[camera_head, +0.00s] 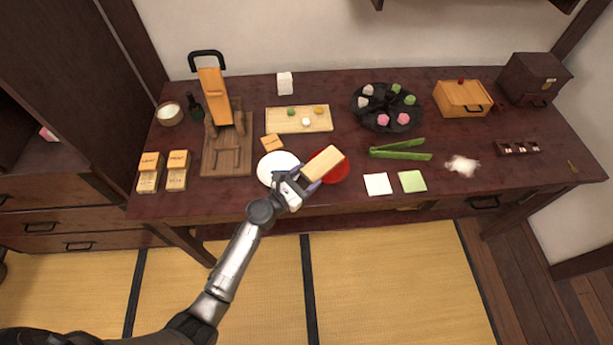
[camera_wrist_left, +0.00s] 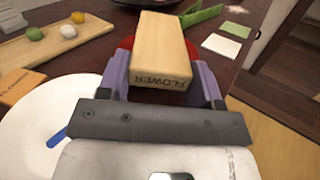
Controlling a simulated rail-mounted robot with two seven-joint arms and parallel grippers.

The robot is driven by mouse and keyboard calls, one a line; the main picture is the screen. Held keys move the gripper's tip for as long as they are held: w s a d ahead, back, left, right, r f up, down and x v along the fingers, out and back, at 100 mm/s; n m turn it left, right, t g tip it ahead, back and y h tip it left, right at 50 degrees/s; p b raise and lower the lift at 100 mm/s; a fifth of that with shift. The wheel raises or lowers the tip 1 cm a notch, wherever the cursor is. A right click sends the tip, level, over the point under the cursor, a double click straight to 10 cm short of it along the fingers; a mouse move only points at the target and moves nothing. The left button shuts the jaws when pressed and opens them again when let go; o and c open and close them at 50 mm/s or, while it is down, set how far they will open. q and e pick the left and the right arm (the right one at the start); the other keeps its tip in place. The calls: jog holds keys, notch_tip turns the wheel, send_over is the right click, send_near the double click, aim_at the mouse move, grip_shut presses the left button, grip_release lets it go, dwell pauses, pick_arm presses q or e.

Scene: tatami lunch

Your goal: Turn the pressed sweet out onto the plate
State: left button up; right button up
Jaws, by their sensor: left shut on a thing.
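My left gripper (camera_head: 302,183) is shut on a pale wooden block marked "FLOWER" (camera_head: 323,163). In the left wrist view the block (camera_wrist_left: 160,45) sits between the purple fingers of the gripper (camera_wrist_left: 165,75). The block is over a red plate (camera_head: 338,172), which it partly hides. Whether it touches the red plate I cannot tell. A white plate (camera_head: 268,168) lies just left, partly under my gripper; in the left wrist view it shows at lower left (camera_wrist_left: 30,115). No sweet is visible in or under the block. My right gripper is not in view.
A small orange wooden piece (camera_head: 271,142) lies behind the white plate. A wooden board (camera_head: 288,122) with small coloured balls stands behind it. Green tongs (camera_head: 400,151), a white square (camera_head: 377,184) and a green square (camera_head: 412,181) lie to the right. A wooden press (camera_head: 226,150) stands left.

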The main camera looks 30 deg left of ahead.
pick_arm(q)
jog(key=shift+r, duration=0.1)
dwell(0.4)
notch_tip(320, 180, up, 6)
jog(key=p, duration=0.6)
